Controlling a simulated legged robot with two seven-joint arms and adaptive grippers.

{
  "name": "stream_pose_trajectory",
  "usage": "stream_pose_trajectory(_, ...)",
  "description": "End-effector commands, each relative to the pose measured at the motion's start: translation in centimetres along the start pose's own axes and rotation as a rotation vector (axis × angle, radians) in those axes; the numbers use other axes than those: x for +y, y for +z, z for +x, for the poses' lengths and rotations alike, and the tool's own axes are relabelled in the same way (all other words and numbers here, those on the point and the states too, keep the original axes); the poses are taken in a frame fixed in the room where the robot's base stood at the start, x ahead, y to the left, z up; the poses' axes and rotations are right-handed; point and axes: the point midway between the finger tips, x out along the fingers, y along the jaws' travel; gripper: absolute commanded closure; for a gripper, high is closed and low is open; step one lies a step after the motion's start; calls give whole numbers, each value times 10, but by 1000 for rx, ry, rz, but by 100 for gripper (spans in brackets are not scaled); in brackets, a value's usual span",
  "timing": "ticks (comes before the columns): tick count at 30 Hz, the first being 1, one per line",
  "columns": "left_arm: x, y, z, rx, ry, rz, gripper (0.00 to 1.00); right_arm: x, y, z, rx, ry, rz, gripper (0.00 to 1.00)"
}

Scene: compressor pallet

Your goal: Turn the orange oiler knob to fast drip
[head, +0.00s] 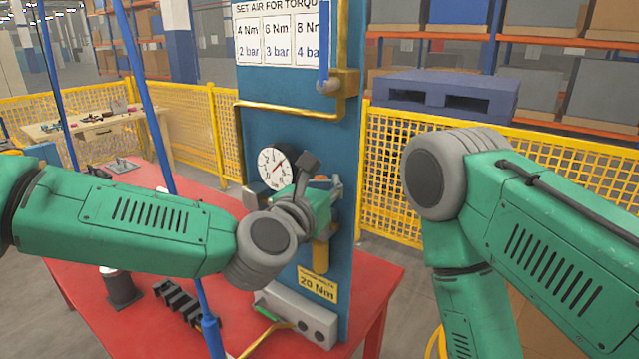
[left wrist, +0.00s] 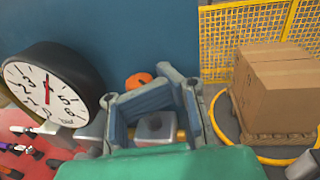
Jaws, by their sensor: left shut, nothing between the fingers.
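The orange oiler knob (left wrist: 138,80) shows in the left wrist view against the blue panel, just beyond my left gripper (left wrist: 160,92). Part of it is hidden by the gripper's grey links. In the head view only a small orange patch of the knob (head: 320,178) shows behind my left arm's wrist. My left gripper (head: 333,187) is there at the panel's air fittings, shut and empty. I cannot tell whether it touches the knob. A grey block (left wrist: 155,126) shows between the finger links. My right arm is at the right of the head view, its gripper out of view.
A round pressure gauge (head: 273,166) sits left of the gripper; it also shows in the left wrist view (left wrist: 47,93). The blue panel (head: 290,110) stands on a red table (head: 95,310). Yellow mesh fencing (head: 395,165) and cardboard boxes (left wrist: 275,90) lie beyond.

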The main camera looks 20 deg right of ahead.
Motion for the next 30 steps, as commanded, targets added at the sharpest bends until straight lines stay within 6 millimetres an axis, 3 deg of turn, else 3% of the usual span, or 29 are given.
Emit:
stream_pose_trajectory(6,18,0,-10,-6,7,-14,100,0,0,0,0,0,1,60)
stream_pose_trajectory(7,20,0,-12,-7,8,-15,94,0,0,0,-1,0,1,60)
stream_pose_trajectory(9,23,1,-14,-9,9,-18,70,0,0,0,0,0,0,60)
stream_pose_trajectory(30,15,0,-9,-4,9,-11,69,0,0,0,0,0,0,60)
